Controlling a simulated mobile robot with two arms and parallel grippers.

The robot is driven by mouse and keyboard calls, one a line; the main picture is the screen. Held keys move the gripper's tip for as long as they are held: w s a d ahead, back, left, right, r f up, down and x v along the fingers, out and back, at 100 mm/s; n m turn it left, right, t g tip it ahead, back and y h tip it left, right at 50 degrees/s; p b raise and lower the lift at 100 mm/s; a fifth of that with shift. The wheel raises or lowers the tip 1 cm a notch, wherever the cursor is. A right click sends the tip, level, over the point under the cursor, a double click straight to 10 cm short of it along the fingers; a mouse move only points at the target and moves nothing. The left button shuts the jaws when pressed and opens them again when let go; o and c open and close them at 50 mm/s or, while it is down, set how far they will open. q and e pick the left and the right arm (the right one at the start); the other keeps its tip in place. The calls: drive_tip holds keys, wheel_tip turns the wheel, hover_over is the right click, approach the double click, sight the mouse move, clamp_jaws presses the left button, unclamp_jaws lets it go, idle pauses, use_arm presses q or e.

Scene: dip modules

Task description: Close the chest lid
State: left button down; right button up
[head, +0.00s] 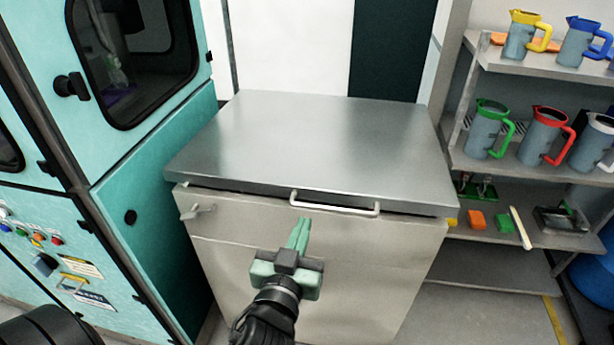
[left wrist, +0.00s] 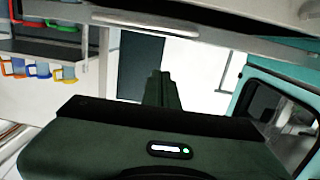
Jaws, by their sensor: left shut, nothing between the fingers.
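The chest (head: 290,265) is a pale metal box that stands in the middle of the head view. Its flat steel lid (head: 310,145) lies over the top, almost level, with a thin dark gap under its front edge. A white bar handle (head: 334,203) is on the lid's front edge; a pale bar that looks like it shows in the left wrist view (left wrist: 145,22). My left gripper (head: 301,228) is shut and empty, with its green fingers pointing up just below the handle's left end. Its fingers also show in the left wrist view (left wrist: 161,85). Contact cannot be told. My right gripper is out of view.
A teal machine (head: 150,200) with a dark window stands close on the chest's left. A grey shelf unit (head: 540,165) with several jugs stands on the right. A small latch (head: 198,210) sticks out at the chest's front left.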

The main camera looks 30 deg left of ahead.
use_arm(q)
drive_tip(key=a, duration=0.1)
drive_tip(key=p, duration=0.4)
hover_over(307, 208)
drive_tip(key=s+d, duration=0.1)
drive_tip(key=s, duration=0.1)
wheel_tip(307, 208, down, 3)
drive_tip(key=shift+f+g+y, duration=0.2)
drive_tip(key=shift+g+y, duration=0.1)
drive_tip(key=shift+y, duration=0.1)
drive_tip(key=shift+f, duration=0.55)
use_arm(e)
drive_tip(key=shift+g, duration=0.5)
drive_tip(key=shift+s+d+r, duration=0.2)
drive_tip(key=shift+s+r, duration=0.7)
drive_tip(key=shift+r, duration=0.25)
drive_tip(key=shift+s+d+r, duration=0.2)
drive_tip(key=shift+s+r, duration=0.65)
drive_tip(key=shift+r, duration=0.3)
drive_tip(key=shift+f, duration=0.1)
